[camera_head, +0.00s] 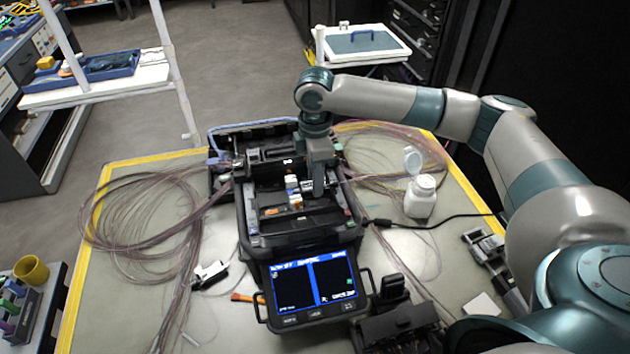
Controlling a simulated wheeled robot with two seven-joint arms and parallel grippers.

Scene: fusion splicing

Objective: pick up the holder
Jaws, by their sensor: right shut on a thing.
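The fusion splicer (300,238) stands open in the middle of the table, with its blue screen lit at the front. My right gripper (317,188) reaches down into the splicer's right side, pointing downward. It is shut on a small grey holder (307,186). The fingers and my wrist hide much of the holder, and I cannot tell whether it is clear of the splicer bed. A small white and orange piece (293,190) sits just left of the fingers. My left gripper is not in view.
Coiled fibres (140,212) lie on the table at left, with more at right. A white bottle (420,197) stands right of the splicer beside a black cable. A black device (400,325) sits at the front right, and a metal tool (487,250) lies farther right.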

